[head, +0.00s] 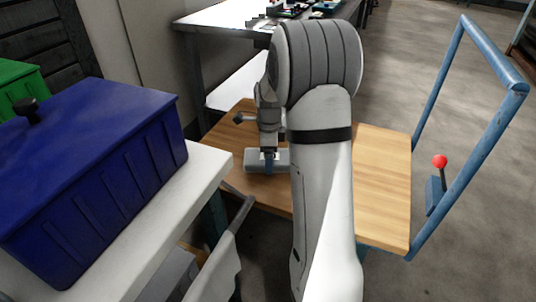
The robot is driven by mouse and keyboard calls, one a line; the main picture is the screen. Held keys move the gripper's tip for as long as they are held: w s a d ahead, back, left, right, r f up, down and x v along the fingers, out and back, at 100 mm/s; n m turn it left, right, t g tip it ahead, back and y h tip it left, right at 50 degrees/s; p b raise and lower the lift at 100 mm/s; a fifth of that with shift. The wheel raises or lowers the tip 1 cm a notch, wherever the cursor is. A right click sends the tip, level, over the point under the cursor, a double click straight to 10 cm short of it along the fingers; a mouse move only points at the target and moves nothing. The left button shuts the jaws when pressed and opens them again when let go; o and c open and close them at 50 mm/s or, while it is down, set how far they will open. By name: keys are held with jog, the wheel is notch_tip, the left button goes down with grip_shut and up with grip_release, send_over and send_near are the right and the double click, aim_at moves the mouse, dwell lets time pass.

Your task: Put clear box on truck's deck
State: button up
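The truck is a flat cart with a light wooden deck (385,190) and a blue tube handle (483,140) on the right. My arm reaches over the deck from the front and hides its middle. My gripper (268,168) points down over the left part of the deck. A small pale grey, box-like thing (252,161) is at the fingertips, low at the deck; it may be the clear box. I cannot tell whether it rests on the deck or whether the fingers are closed on it.
A blue lidded bin (95,170) stands on a white-topped table (190,185) at the left, close to the deck. A green bin (18,82) is behind it. A workbench (225,14) with small items stands behind the truck. A red-knobbed lever (439,162) is by the handle. Floor is free at the right.

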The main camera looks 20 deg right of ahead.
jog(key=shift+o, duration=1.2)
notch_tip(320, 180, up, 12)
jog(key=p, duration=0.4)
jog(key=shift+r, duration=0.2)
jog(key=shift+f, duration=0.1)
